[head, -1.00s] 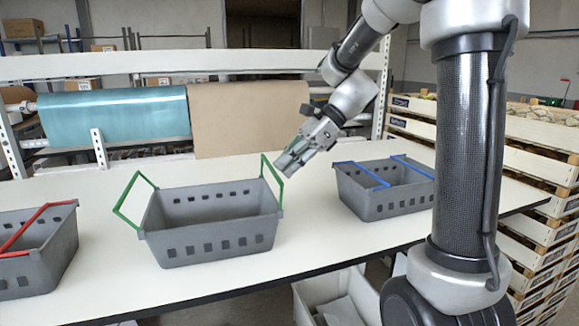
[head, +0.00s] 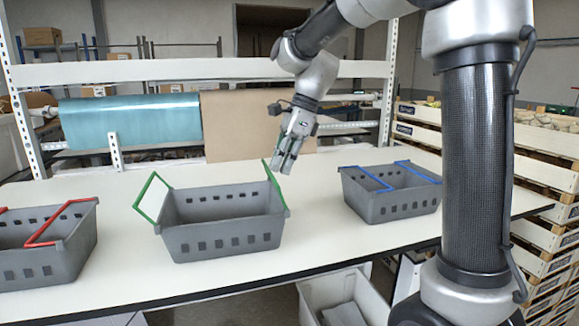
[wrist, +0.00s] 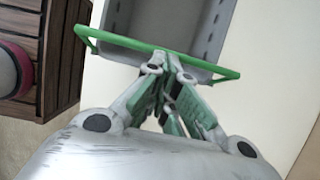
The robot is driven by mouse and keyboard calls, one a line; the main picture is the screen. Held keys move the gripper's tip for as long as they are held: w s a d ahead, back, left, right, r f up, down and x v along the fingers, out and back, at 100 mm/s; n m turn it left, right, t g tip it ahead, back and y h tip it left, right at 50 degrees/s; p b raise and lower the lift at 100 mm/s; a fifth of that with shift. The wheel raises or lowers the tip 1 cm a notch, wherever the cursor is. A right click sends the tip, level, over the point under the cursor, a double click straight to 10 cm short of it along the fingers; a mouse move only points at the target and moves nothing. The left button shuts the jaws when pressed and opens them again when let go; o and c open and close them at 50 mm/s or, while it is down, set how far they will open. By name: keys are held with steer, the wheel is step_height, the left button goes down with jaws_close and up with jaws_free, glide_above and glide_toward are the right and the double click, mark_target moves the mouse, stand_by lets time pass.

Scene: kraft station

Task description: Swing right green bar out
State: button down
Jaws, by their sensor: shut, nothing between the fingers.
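The grey crate (head: 222,240) with green bars stands in the middle of the table. Its left green bar (head: 150,195) leans outward to the left. Its right green bar (head: 273,182) stands raised above the right end, seen nearly edge-on. My gripper (head: 285,168) points down close to the right of this bar, fingers shut and empty. In the wrist view the right green bar (wrist: 125,43) crosses in front of the shut gripper (wrist: 170,66), with the crate (wrist: 165,18) beyond. The fingertips are at or very near the bar; I cannot tell whether they touch.
A grey crate with blue bars (head: 395,205) stands to the right, and one with red bars (head: 50,255) to the left. Bare table (head: 320,225) lies between the middle and right crates. Paper rolls (head: 130,120) hang on a rack behind.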

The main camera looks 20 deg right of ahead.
steer(key=a+h, duration=0.1)
steer(key=h, duration=0.1)
steer(key=a+h, duration=0.2)
steer(key=shift+d, duration=0.15)
steer(key=shift+r, duration=0.1)
steer(key=shift+r, duration=0.65)
